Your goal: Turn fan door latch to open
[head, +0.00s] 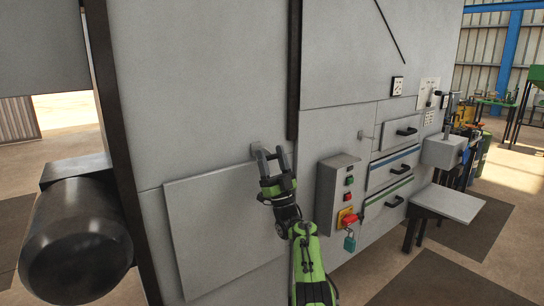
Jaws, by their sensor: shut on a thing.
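The fan door (221,232) is a flat grey square panel low on the machine's grey side. A small grey latch (256,149) sits at its upper right edge. My gripper (269,158) is at the end of my green and black arm, against the panel's upper right corner. Its fingers are closed on the latch. The fingers hide part of the latch, so its exact angle is hard to tell.
A grey control box (336,200) with buttons and a red switch (350,219) juts out right of my arm. Drawers (392,180) with black handles and a grey side shelf (449,202) are further right.

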